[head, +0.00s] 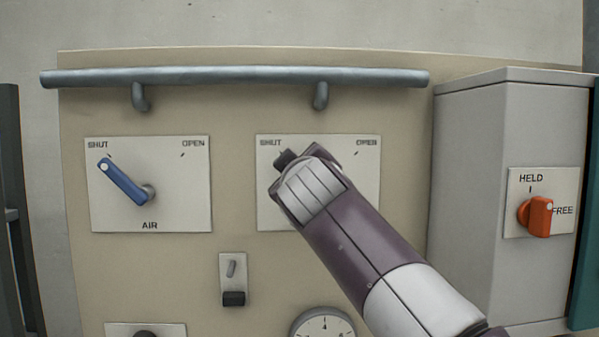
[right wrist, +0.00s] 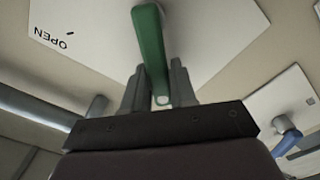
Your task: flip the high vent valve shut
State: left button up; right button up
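The right valve plate (head: 268,215) carries SHUT and OPEN labels; my right arm covers its middle and lower edge, so any name on it is hidden. Its green lever (right wrist: 152,48) shows only in the right wrist view, running from its pivot down between my fingers. My right gripper (right wrist: 158,88) has a finger close against each side of the lever near its free end. In the head view this gripper (head: 287,160) is at the plate's upper left, just below SHUT and away from OPEN. My left gripper is out of view.
A grey rail (head: 235,75) crosses above the plates. The blue AIR lever (head: 124,182) at left points to SHUT. A small switch (head: 233,280) and a gauge (head: 322,325) sit below. A grey box (head: 470,200) with an orange HELD/FREE knob (head: 538,215) stands out at right.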

jog(key=o, duration=0.3)
jog(key=shift+w+f, duration=0.1)
jog(key=shift+f, duration=0.05)
jog(key=shift+o, duration=0.2)
jog(key=shift+s+f+b, duration=0.1)
jog(key=shift+s+b, duration=0.2)
jog(key=shift+b, duration=0.05)
jog(key=s+b, duration=0.5)
jog(key=s, duration=0.7)
jog(key=shift+d+b, duration=0.2)
jog(key=shift+b, duration=0.15)
